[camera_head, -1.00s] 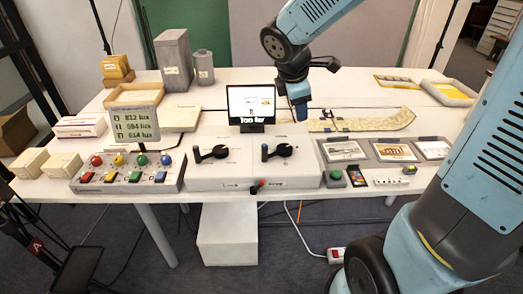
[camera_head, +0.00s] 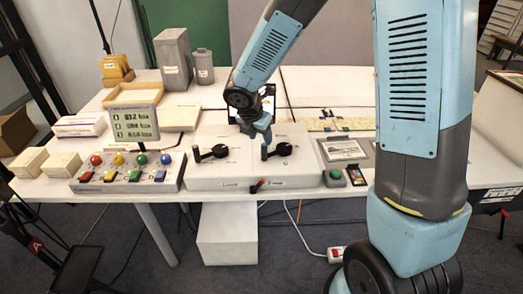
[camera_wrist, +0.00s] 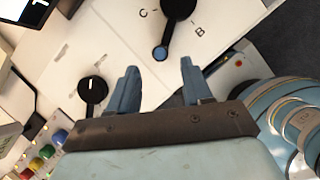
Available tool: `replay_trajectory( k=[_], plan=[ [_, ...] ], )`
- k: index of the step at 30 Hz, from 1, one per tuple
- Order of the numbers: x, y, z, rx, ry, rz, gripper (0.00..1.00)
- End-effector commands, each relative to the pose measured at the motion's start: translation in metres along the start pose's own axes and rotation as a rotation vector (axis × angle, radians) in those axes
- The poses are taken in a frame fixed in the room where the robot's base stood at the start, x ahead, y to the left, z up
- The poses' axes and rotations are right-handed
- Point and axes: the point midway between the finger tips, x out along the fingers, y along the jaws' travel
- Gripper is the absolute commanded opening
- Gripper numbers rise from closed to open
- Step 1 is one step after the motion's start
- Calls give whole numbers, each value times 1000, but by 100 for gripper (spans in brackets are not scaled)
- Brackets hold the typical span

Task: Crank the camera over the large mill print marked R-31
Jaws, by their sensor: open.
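The white control box (camera_head: 235,178) carries a left black crank (camera_head: 210,152) and a right black crank (camera_head: 283,150). In the wrist view the right crank (camera_wrist: 180,8), with letters C and B beside it, has a blue-tipped handle (camera_wrist: 160,53). The left crank also shows there (camera_wrist: 92,92). My gripper (camera_wrist: 158,70) is open, its fingertips either side of the line to that handle; contact is not clear. In the head view my gripper (camera_head: 257,136) is just above the box. One print (camera_head: 342,149) shows; the others are hidden behind my arm, and no R-31 mark is readable.
The small screen (camera_head: 268,103) behind the box is mostly covered by my arm. The lamp-and-button panel (camera_head: 128,170) and lux display (camera_head: 134,122) stand left. A green button (camera_head: 335,174) is right of the box. White boxes (camera_head: 60,165) sit at far left.

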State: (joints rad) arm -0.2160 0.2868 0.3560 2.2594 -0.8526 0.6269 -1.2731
Motion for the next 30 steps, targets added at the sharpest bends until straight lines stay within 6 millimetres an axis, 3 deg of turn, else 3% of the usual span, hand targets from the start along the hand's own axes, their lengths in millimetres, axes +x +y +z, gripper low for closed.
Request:
replay_trajectory(
  k=[9,15,21,30],
  plan=[
    [54,0,-1,-1,2,-2,50],
    [78,0,-1,-2,1,-1,50],
    [90,0,-1,0,0,1,50],
    [91,0,-1,0,0,1,50]
  ],
)
